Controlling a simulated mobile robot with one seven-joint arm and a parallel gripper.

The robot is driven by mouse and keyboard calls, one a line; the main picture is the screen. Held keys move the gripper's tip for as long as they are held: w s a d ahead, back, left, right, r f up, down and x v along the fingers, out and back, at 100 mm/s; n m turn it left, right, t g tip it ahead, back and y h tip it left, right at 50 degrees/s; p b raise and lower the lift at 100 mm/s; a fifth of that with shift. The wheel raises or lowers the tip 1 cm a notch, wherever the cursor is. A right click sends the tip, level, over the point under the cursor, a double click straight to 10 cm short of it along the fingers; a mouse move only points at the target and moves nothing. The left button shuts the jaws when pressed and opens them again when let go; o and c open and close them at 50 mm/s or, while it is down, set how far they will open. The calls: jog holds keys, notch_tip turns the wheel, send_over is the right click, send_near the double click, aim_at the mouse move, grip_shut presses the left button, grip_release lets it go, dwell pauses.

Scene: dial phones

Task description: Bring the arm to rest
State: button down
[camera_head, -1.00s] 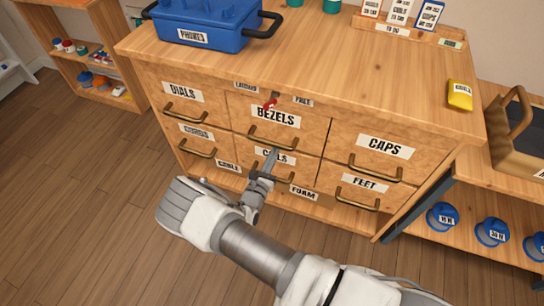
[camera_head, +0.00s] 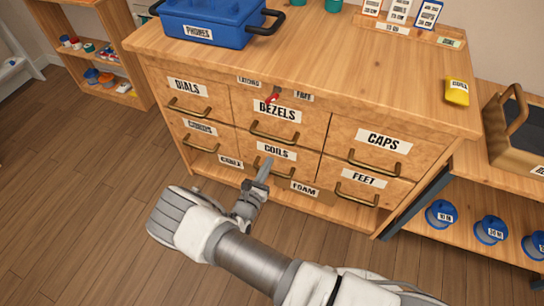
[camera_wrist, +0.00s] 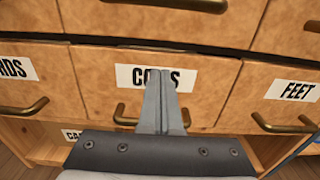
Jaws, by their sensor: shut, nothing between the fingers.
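My gripper (camera_head: 264,170) is shut and empty, in front of the wooden drawer cabinet (camera_head: 226,52). Its fingertips overlap the COILS drawer (camera_head: 254,146) in the head view, just below its label. In the wrist view the closed fingers (camera_wrist: 164,78) point at the COILS label (camera_wrist: 133,75) and cover part of it. The brass handle of that drawer (camera_wrist: 126,118) is partly hidden behind the fingers. I cannot tell the gap between fingertips and drawer front. My arm reaches in from the lower right.
The drawers labelled DIALS, BEZELS, CAPS (camera_head: 384,141) and FEET (camera_head: 364,180) look shut. A blue PHONES crate (camera_head: 205,25) and a yellow block (camera_head: 457,92) stand on the cabinet. A shelf with blue parts (camera_head: 440,213) is at the right. Open wooden floor (camera_head: 80,200) lies left.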

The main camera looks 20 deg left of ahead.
jog(key=s+p, duration=0.1)
jog(key=s, duration=0.6)
jog(key=shift+s+a, duration=0.35)
jog(key=shift+s, duration=0.05)
jog(key=shift+r, duration=0.1)
